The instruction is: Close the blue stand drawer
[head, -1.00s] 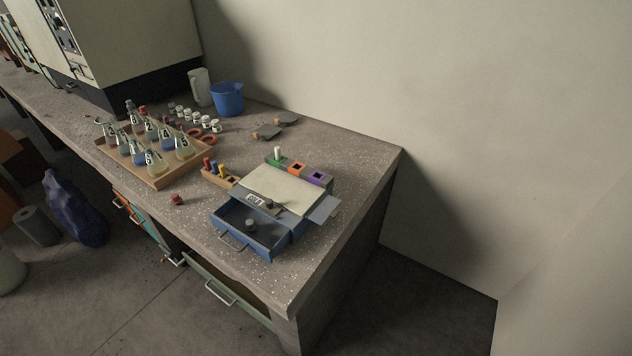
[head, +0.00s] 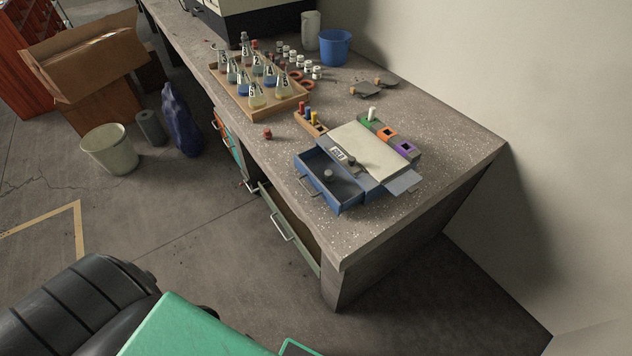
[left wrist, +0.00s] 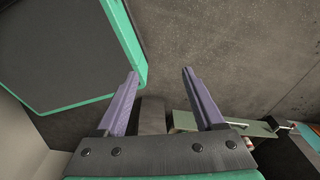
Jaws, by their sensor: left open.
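The blue stand (head: 376,190) sits near the front right corner of the bench, with a pale flat top. Its blue drawer (head: 342,207) is pulled out to the front left, and a small grey knob-like object (head: 328,175) lies inside. A metal handle (head: 307,187) is on the drawer's front. My left gripper (left wrist: 158,85) shows in the left wrist view with two purple fingers spread apart and nothing between them. It is away from the stand. In the head view only black and green parts of my arm show at the lower left. My right gripper is not seen.
A tray of flasks (head: 262,108) stands left of the stand, with a small rack of colored pegs (head: 311,122) between. A blue bucket (head: 335,48) stands behind. A green bench drawer (head: 288,232) hangs open below the bench edge. A bin (head: 110,150) stands on the floor.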

